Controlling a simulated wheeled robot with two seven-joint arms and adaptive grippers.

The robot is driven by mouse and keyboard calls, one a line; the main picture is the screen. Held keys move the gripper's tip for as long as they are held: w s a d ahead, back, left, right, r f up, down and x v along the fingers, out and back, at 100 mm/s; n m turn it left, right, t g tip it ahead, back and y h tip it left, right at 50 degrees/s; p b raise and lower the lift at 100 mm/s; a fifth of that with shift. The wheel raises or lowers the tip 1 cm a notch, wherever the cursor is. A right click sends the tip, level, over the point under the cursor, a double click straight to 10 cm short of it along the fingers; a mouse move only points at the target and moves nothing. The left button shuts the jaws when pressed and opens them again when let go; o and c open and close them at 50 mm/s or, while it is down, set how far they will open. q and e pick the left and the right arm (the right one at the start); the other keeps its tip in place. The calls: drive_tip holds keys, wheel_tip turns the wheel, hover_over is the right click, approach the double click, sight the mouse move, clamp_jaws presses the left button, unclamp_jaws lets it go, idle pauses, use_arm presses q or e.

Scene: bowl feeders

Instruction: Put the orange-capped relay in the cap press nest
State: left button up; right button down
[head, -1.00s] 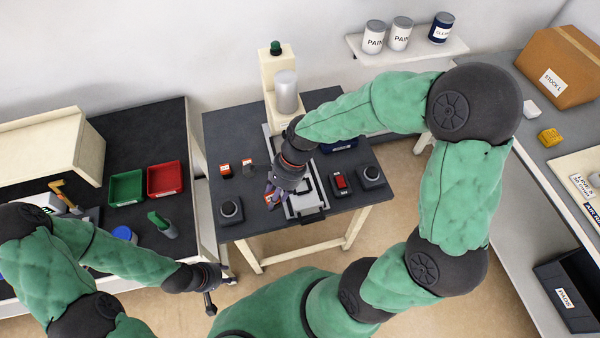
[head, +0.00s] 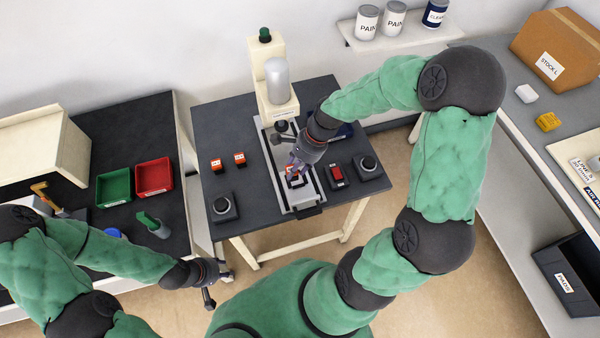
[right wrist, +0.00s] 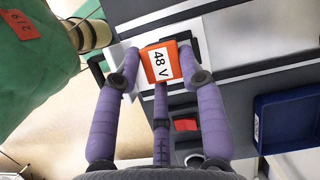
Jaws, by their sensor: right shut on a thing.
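My right gripper (head: 294,168) is shut on an orange-capped relay. In the right wrist view, the relay (right wrist: 160,62) shows an orange top with a white "48 V" label between the purple fingers. The cap press (head: 276,80) is a cream column with a silver cylinder at the back of the table. Its pale slide (head: 303,199) runs toward the front, with the nest area under my right gripper. The held relay is over this area; fingers hide whether it touches. My left gripper (head: 213,287) is apart from the table at lower left, empty, its fingers spread.
Two orange-capped relays (head: 216,165) (head: 239,159) stand left of the slide. A red switch (head: 337,174) and round-button boxes (head: 223,208) (head: 368,166) flank it. A blue bin (right wrist: 287,122) lies beyond my right gripper. Green (head: 114,189) and red (head: 154,177) trays sit on the left bench.

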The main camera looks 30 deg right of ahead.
sight(300, 180)
drive_tip(key=shift+w+d+f, duration=0.2)
drive_tip(key=shift+d+f, duration=0.2)
drive_tip(key=shift+f, duration=0.15)
drive_tip(key=shift+w+d+f, duration=0.2)
drive_tip(key=shift+d+f, duration=0.2)
drive_tip(key=shift+f, duration=0.15)
drive_tip(key=f+b, duration=0.2)
drive_tip(key=f, duration=0.1)
drive_tip(key=shift+w+d+f, duration=0.1)
drive_tip(key=shift+d+f, duration=0.1)
drive_tip(key=shift+f, duration=0.1)
drive_tip(key=shift+r, duration=0.1)
drive_tip(key=c, duration=0.7)
unclamp_jaws()
drive_tip(key=shift+c, duration=0.2)
drive_tip(key=p+v, duration=0.3)
drive_tip(key=v, duration=0.9)
